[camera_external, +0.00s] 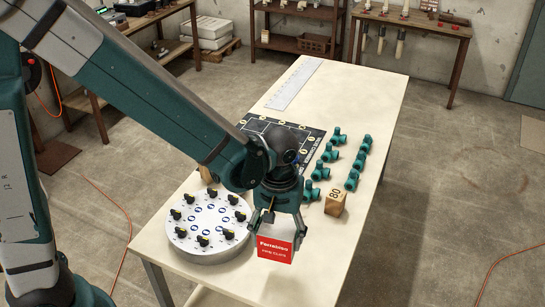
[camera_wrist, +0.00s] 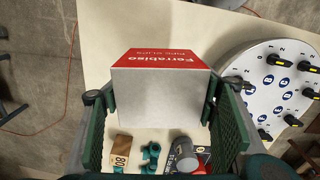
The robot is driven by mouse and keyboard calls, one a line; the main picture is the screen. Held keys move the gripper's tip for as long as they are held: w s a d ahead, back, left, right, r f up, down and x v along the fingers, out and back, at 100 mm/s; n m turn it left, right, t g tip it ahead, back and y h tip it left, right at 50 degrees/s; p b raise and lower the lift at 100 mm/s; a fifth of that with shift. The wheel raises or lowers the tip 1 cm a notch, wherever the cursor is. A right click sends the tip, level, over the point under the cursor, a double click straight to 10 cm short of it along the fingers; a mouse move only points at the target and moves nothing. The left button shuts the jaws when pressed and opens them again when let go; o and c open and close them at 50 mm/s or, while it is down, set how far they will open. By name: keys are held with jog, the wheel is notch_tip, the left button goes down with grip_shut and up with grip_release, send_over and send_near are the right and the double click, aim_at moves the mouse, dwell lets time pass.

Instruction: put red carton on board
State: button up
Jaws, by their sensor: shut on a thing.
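A red and white carton (camera_external: 275,249) with "Ferrabiso" printed on it is held by my gripper (camera_external: 277,226) near the front of the table. In the wrist view the carton (camera_wrist: 160,92) sits between the two green fingers (camera_wrist: 168,125), with its plain pale side and red lettered face showing. My gripper is shut on it. The dark board (camera_external: 312,139) with pale lines and yellow round marks lies flat on the table behind my gripper; my arm hides part of it. The carton is apart from the board.
A white round plate (camera_external: 208,250) with black and yellow knobs stands left of the carton. A wooden block marked 80 (camera_external: 335,203) and several teal valve fittings (camera_external: 352,179) stand to the right. A long ruler (camera_external: 294,84) lies at the table's far end.

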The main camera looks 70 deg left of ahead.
jog(key=w+a+r+n, duration=0.1)
jog(key=w+a, duration=0.4)
jog(key=a, duration=0.4)
jog(key=w+a+n, duration=0.2)
jog(key=w+a, duration=0.3)
jog(key=a, duration=0.5)
jog(key=w+a+r+n, duration=0.1)
jog(key=w+a, duration=0.4)
jog(key=a, duration=0.4)
jog(key=s+a+f+n, duration=0.1)
jog(key=a+n, duration=0.2)
jog(key=a, duration=3.1)
jog(key=shift+s+a+f+n+p, duration=0.15)
jog(key=shift+s+a+n+p, duration=0.05)
jog(key=shift+s+n+p, duration=0.15)
jog(key=shift+f, duration=0.1)
jog(key=shift+f, duration=3.05)
